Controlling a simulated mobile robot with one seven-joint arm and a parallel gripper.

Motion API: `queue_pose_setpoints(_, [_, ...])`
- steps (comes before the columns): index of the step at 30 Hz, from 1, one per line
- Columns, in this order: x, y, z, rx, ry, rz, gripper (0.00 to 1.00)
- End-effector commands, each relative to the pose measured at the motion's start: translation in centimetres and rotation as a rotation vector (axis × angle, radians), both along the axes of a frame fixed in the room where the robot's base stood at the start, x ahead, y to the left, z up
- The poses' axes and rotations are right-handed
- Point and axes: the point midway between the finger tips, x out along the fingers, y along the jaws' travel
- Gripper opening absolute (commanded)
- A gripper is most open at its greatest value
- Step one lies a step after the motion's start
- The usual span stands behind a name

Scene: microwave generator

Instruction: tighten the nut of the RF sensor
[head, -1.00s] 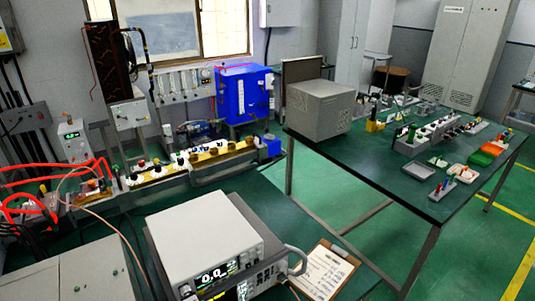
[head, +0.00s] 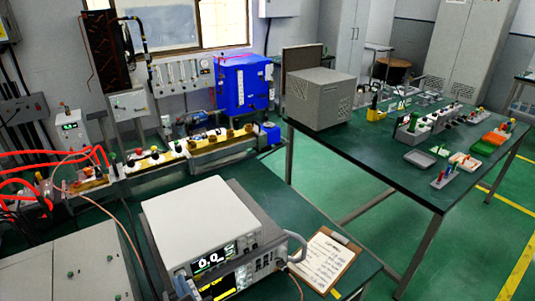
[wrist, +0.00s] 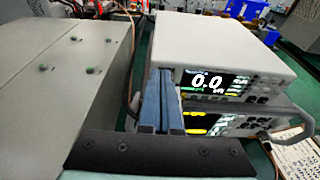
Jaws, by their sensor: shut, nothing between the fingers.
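I cannot make out the RF sensor or its nut for certain in either view. A thin pinkish cable (head: 128,237) runs across the left bench, from the area of the red hoses towards the front. It also shows behind my gripper in the wrist view. A white meter (head: 200,222) with a lit display reading 0.0 sits on a second instrument (head: 232,285); the meter is also in the wrist view (wrist: 225,40). My gripper (wrist: 161,70) is shut and empty, its blue-grey fingers together just left of the meter's front.
A grey cabinet (head: 65,275) with small green knobs fills the front left. Red hoses (head: 65,158) and a waveguide line (head: 160,160) run along the back. A clipboard (head: 325,258) lies right of the meter. A second table (head: 385,160) holds small parts.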

Motion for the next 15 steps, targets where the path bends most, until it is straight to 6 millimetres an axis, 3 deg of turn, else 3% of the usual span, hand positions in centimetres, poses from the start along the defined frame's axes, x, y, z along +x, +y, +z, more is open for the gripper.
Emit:
queue_pose_setpoints(6, [1.18, 0.85, 0.11, 0.000, 0.000, 0.001, 0.00])
queue_pose_setpoints(15, [1.30, 0.93, 0.05, 0.001, -0.001, 0.000, 0.00])
